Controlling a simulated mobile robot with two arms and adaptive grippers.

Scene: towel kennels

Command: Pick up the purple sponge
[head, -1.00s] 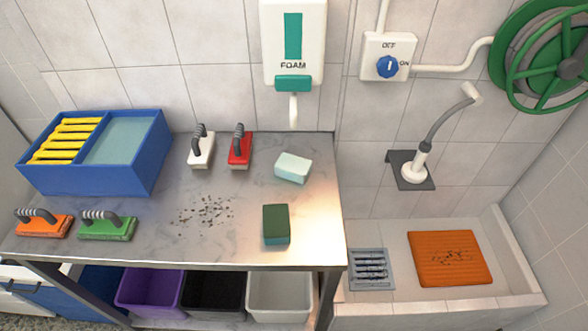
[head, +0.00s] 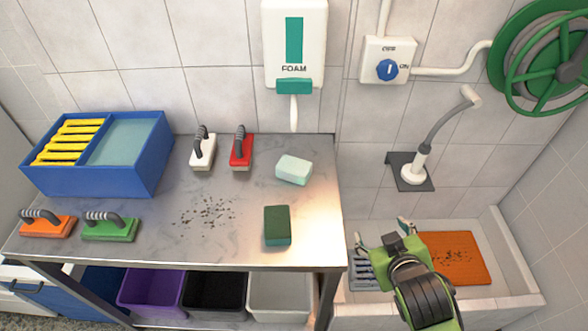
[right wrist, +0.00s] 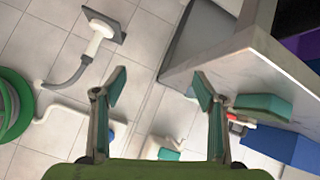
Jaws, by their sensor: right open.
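No purple sponge shows in either view. A dark green and teal sponge (head: 277,226) lies near the front right of the steel table (head: 230,248). A pale mint sponge (head: 294,169) lies behind it. My right gripper (head: 382,231) is open and empty, right of the table edge and over the sink area. In the right wrist view its two fingers (right wrist: 159,80) are spread apart, and the green sponge (right wrist: 262,106) shows right of them on the table. My left gripper is not in view.
Several handled brushes, including a white one (head: 203,151) and a red one (head: 241,150), and a blue box (head: 90,178) stand on the table. A purple bin (head: 150,291) is on the shelf below. An orange mat (head: 470,260) lies in the sink.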

